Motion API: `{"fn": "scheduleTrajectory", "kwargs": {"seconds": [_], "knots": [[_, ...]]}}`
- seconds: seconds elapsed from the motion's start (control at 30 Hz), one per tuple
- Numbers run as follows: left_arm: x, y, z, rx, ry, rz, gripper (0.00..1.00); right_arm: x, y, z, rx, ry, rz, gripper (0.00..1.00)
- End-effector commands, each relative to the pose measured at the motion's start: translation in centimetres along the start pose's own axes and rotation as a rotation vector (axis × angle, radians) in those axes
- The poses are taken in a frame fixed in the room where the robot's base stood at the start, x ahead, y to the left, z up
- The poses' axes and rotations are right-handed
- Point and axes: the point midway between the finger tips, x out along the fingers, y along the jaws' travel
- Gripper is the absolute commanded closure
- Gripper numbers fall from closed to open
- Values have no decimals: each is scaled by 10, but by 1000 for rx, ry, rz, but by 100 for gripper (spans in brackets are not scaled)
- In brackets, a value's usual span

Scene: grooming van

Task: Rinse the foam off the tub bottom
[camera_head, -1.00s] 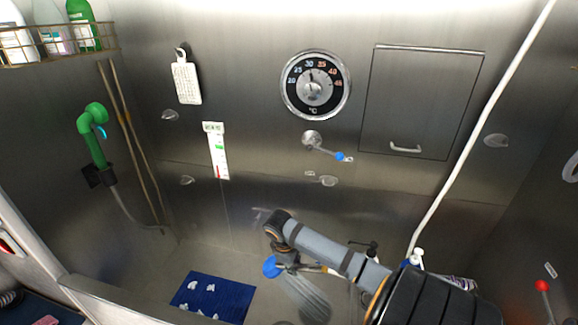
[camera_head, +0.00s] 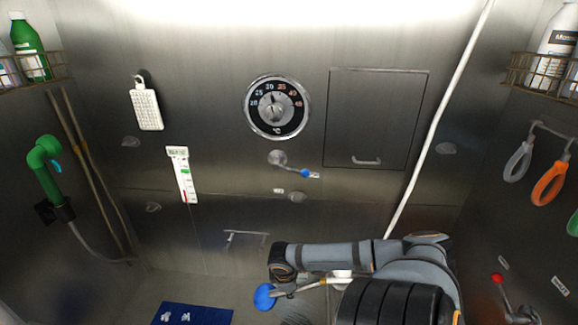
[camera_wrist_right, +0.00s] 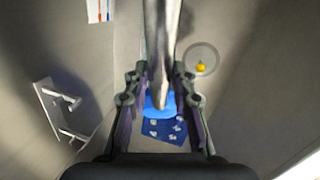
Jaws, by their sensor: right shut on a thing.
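My right gripper (camera_wrist_right: 159,70) is shut on a blue-headed tool with a pale, metallic handle. The blue head (camera_head: 265,297) hangs at the lower left of my wrist in the head view, and also shows between the fingers in the right wrist view (camera_wrist_right: 158,106). A blue mat (camera_wrist_right: 178,137) lies on the tub bottom (camera_head: 150,290), below and apart from the tool head. White foam-like patches (camera_wrist_right: 172,122) sit on the mat. The head view cuts off the mat's lower part. A green hand shower (camera_head: 45,165) stands in a black wall holder. My left gripper is not in view.
A round drain (camera_wrist_right: 213,57) with a yellow thing in it shows in the wrist view. The back wall has a temperature dial (camera_head: 277,106), a blue-tipped lever (camera_head: 304,173) and a bar handle (camera_head: 246,234). A white hose (camera_head: 437,120) hangs at right, near my arm.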

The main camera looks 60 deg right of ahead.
Motion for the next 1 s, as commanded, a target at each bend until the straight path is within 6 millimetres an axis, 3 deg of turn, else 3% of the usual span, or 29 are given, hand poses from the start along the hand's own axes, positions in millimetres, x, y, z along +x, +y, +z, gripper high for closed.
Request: {"fn": "scheduleTrajectory", "kwargs": {"seconds": [1.0], "knots": [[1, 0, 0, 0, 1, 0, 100, 5, 11, 1, 0, 0, 1, 100]]}}
